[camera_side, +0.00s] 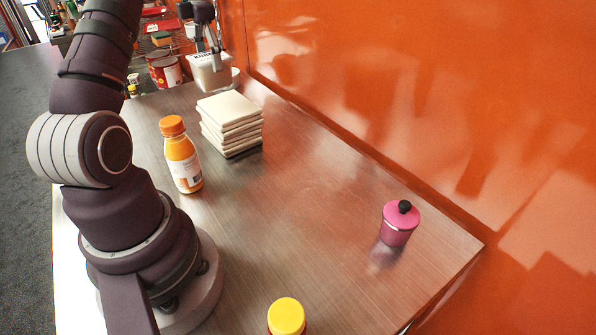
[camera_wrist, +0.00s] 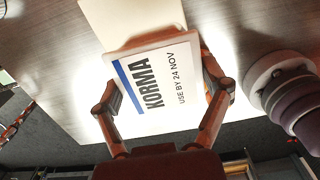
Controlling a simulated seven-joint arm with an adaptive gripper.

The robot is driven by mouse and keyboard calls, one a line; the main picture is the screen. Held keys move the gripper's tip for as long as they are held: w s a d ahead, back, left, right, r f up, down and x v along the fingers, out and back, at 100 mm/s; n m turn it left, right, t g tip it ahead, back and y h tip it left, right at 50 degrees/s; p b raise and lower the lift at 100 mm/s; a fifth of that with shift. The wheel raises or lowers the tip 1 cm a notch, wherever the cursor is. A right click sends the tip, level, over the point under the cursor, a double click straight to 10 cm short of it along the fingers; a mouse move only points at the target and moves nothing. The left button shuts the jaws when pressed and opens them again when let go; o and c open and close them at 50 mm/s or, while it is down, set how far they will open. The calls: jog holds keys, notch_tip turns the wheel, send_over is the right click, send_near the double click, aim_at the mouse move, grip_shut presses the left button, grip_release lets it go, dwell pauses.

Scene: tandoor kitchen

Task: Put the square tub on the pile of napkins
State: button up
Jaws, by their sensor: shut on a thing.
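The square tub (camera_side: 212,77) is pale and see-through, with a white lid marked KORMA, also seen in the wrist view (camera_wrist: 160,80). My gripper (camera_side: 208,58) is above it at the far end of the counter, with its fingers shut on two opposite sides; the wrist view shows both fingers (camera_wrist: 165,98). The pile of napkins (camera_side: 231,122) is a neat cream stack, nearer the side camera than the tub. In the wrist view its top (camera_wrist: 125,18) lies just beyond the tub, partly hidden by it. I cannot tell whether the tub is clear of the counter.
An orange bottle (camera_side: 183,160) stands left of the napkins, close to my arm. A pink jar with a black knob (camera_side: 398,224) and a yellow-lidded jar (camera_side: 287,316) stand nearer. The middle of the steel counter (camera_side: 300,200) is clear. An orange wall (camera_side: 430,90) runs along the right.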

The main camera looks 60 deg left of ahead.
aim_at(215, 88)
notch_tip(215, 88, down, 6)
dwell(0.4)
jog(key=o, duration=1.2)
jog(key=shift+f, duration=0.15)
